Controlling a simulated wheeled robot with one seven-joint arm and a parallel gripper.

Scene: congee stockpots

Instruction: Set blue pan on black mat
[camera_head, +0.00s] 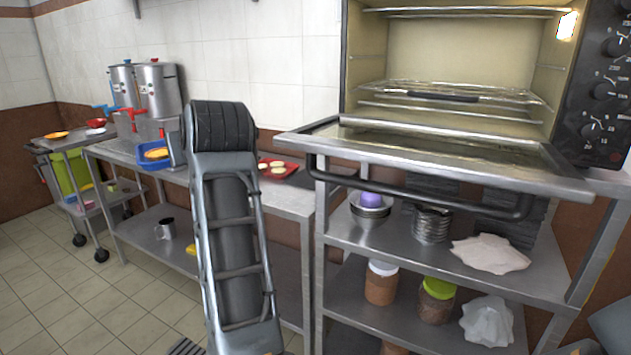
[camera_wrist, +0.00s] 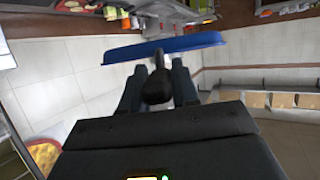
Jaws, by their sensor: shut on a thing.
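My gripper (camera_wrist: 157,78) shows in the wrist view, shut on the dark handle of the blue pan (camera_wrist: 165,47). In the head view my arm stands in front of the counter, and neither my gripper nor the held pan can be made out. I cannot clearly make out the black mat in either view.
A steel counter (camera_head: 297,201) holds a red tray (camera_head: 279,169) with pale rounds. A blue tray (camera_head: 152,152) and steel stockpots (camera_head: 160,88) stand farther left. An oven's open door (camera_head: 430,158) juts out at right above a loaded shelf (camera_head: 395,240).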

